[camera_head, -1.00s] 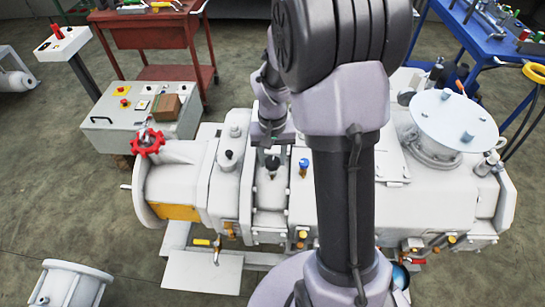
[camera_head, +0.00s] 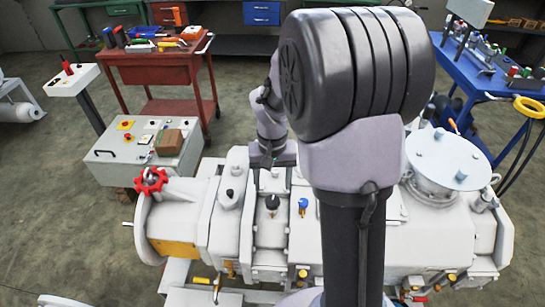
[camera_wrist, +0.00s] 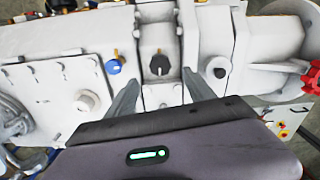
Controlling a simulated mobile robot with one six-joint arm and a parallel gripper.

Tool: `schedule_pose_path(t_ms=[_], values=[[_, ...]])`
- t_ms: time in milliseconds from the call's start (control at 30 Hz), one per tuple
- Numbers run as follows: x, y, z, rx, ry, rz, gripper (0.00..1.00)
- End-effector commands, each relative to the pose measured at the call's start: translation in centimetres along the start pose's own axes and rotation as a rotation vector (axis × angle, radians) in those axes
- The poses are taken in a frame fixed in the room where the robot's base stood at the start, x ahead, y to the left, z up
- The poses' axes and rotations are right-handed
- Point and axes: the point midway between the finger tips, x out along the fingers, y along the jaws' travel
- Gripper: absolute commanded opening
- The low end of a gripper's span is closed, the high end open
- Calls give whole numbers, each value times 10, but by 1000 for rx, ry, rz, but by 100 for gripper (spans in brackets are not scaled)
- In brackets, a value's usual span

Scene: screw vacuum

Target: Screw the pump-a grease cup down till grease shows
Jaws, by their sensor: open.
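The white vacuum pump body (camera_head: 340,250) lies across the middle of the head view. A black knob-like cap (camera_head: 272,203) stands upright on its top; it also shows in the wrist view (camera_wrist: 160,64). A smaller blue-topped cap (camera_head: 303,204) stands just to its right, and to its left in the wrist view (camera_wrist: 113,66). I cannot read which is labelled pump-a's grease cup. My gripper (camera_wrist: 160,76) is open and empty, its fingers on either side of the black cap in the picture. In the head view it hangs above the cap, apart from it. No grease is visible.
A red handwheel (camera_head: 151,180) sits at the pump's left end. A round white flanged lid (camera_head: 447,160) rises at the right. A control box (camera_head: 145,150), a red tool cart (camera_head: 150,65) and a blue bench (camera_head: 480,70) stand behind. My arm hides part of the pump.

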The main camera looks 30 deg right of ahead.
Motion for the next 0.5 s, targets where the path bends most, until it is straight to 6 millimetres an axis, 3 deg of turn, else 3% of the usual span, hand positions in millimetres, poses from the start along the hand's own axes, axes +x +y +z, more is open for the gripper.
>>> schedule_pose_path(t_ms=[33,200,333,500], values=[[-25,0,-1,-1,4,0,62],[-73,0,-1,-1,3,0,62],[-94,0,0,0,1,0,62],[-102,0,0,0,0,0,62]])
